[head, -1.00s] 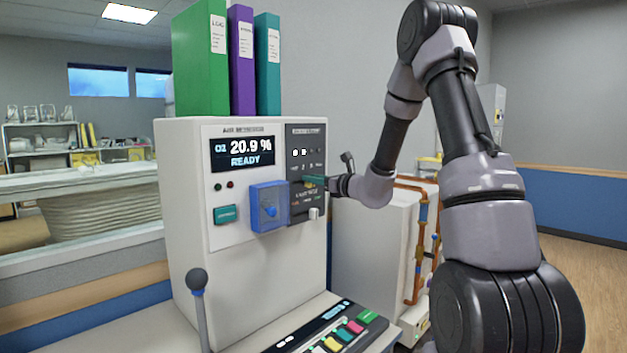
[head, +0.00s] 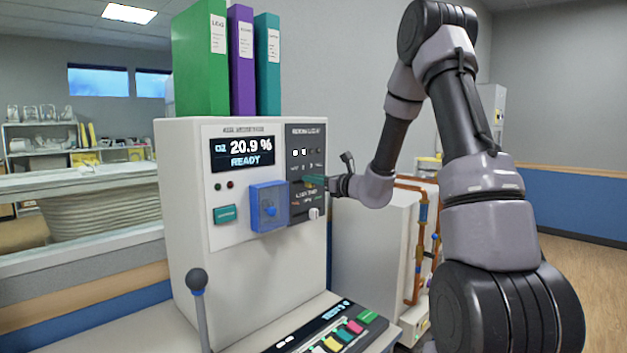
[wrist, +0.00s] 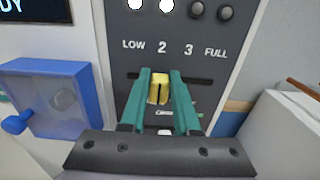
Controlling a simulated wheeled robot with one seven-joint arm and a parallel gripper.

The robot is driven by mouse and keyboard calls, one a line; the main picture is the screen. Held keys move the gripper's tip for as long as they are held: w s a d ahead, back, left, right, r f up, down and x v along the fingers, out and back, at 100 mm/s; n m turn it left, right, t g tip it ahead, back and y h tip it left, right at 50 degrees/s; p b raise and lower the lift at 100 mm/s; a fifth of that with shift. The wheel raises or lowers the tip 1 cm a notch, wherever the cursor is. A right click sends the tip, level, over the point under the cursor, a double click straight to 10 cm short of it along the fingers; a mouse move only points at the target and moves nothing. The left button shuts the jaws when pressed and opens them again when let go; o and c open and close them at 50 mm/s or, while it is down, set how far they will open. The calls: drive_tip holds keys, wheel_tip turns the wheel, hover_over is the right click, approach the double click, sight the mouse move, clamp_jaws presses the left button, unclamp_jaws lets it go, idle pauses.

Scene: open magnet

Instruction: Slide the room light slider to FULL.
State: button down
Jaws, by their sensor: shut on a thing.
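The room light slider is a yellow knob (wrist: 158,88) in a dark horizontal slot on the black panel (wrist: 190,50). Above the slot are the labels LOW, 2, 3 and FULL from left to right. The knob stands below the 2, left of the 3 and FULL. My gripper (wrist: 160,76) has teal fingers, one on each side of the knob, shut on it. Of the lamps above the labels, the left two are lit white and the right two are dark. In the head view my gripper (head: 315,181) is at the panel and largely hides the knob.
A blue clear-fronted cover (head: 268,207) sits left of the panel. Binders (head: 241,62) stand on the cabinet (head: 270,275). A lever (head: 198,300) and a keypad (head: 340,335) are below. The slot right of the knob is clear.

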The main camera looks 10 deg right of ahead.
sight(319, 173)
idle(0.3)
drive_tip(key=w+d, duration=0.1)
drive_tip(key=d, duration=0.1)
drive_tip(key=w+d, duration=0.1)
drive_tip(key=d, duration=0.1)
drive_tip(key=w+d, duration=0.2)
drive_tip(key=shift+d, duration=0.15)
drive_tip(key=c, duration=0.6)
unclamp_jaws()
drive_tip(key=shift+w+d, duration=0.1)
drive_tip(key=shift+c, duration=0.2)
drive_tip(key=v, duration=1)
drive_tip(key=shift+s+d, duration=0.2)
drive_tip(key=shift+s, duration=0.2)
drive_tip(key=shift+a, duration=0.1)
